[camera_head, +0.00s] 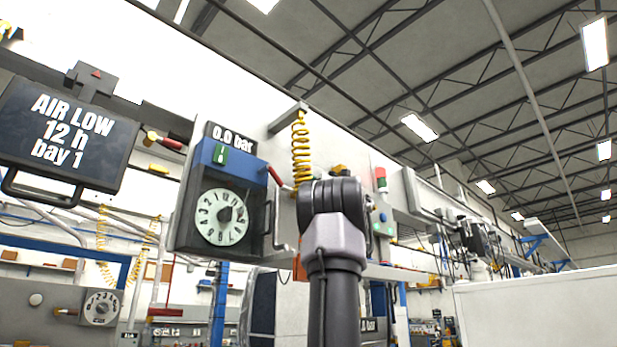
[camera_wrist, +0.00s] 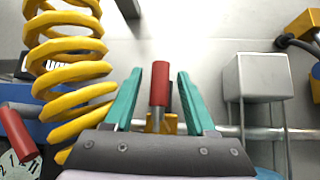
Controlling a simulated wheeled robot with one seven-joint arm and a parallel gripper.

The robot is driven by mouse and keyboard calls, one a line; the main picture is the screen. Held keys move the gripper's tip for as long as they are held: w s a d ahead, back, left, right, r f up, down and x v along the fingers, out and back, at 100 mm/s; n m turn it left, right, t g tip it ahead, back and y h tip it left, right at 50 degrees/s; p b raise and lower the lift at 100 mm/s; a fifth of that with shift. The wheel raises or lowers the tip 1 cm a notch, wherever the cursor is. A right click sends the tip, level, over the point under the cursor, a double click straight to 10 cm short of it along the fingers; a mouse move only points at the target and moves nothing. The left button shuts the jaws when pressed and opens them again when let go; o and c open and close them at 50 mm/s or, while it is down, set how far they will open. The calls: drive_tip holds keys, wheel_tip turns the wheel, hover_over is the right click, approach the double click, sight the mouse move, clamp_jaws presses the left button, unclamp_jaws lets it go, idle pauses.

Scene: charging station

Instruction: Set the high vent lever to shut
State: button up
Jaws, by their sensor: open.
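A red-handled lever (camera_wrist: 160,84) on a yellow valve body (camera_wrist: 171,124) stands upright in the wrist view. I take it for the high vent lever, but no label shows. My gripper (camera_wrist: 160,75) is open, with its teal fingers on either side of the red handle and a visible gap on both sides. The lower part of the lever is hidden behind my gripper's body. In the head view my arm covers the gripper and most of this spot.
A yellow coiled hose (camera_head: 300,152) hangs close left of my gripper. Beside it is a gauge box (camera_head: 222,213) reading 0.0 bar, with another red lever (camera_head: 276,177). A grey box (camera_wrist: 258,76) is to the right. A screen (camera_head: 63,132) reads "AIR LOW".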

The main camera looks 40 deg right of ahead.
clamp_jaws()
idle(1.4)
